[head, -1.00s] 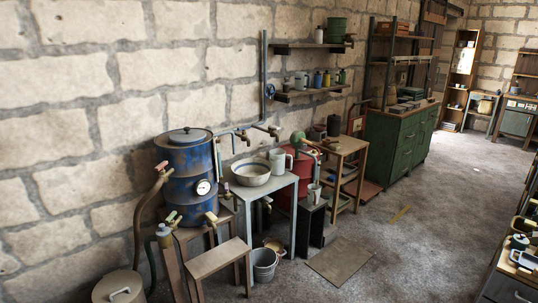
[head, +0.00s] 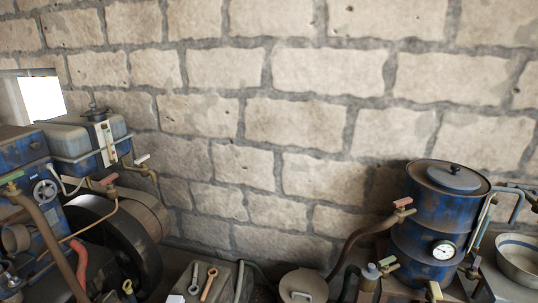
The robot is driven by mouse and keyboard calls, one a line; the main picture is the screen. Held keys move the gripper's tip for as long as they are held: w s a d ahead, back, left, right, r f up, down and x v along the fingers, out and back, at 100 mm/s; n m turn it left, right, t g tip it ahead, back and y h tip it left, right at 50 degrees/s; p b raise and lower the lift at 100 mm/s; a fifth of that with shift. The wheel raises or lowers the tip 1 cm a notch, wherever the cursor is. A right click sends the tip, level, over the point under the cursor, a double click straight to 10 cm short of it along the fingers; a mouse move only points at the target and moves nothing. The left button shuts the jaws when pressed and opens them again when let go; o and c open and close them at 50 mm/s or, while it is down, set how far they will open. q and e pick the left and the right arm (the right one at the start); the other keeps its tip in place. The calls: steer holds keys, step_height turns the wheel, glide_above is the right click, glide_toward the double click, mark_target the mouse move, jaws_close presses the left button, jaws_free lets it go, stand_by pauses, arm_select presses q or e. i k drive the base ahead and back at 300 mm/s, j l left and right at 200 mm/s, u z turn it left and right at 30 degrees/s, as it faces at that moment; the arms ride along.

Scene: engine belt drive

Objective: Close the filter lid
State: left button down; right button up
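I cannot tell for sure which thing is the filter. A blue drum (head: 425,225) with a pressure gauge stands at the right, and a dark round lid (head: 452,178) with a knob lies on its top. A round grey-brown lid (head: 303,284) with a handle is at the bottom centre, its lower part cut off by the picture edge. Both lids look seated, though I cannot see whether they are fastened. Neither of my grippers is in view.
A blue engine (head: 25,150) with a grey tank (head: 80,140) and a large dark wheel (head: 120,240) fills the left. Two wrenches (head: 201,281) lie on a surface at bottom left of centre. A metal bowl (head: 519,258) is at the right edge. A stone wall stands behind.

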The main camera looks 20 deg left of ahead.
mark_target(25, 236)
steer(key=i+u, duration=0.2)
steer(key=u, duration=0.25)
steer(key=i+l+u, duration=0.15)
steer(key=u, duration=0.3)
steer(key=i+l+u, duration=0.2)
steer(key=u, duration=0.2)
steer(key=i+l+u, duration=0.2)
steer(key=u, duration=0.25)
steer(key=i+l+u, duration=0.1)
steer(key=l+u, duration=0.15)
steer(key=u, duration=0.2)
steer(key=l+u, duration=0.3)
steer(key=u, duration=0.15)
steer(key=i+l, duration=0.05)
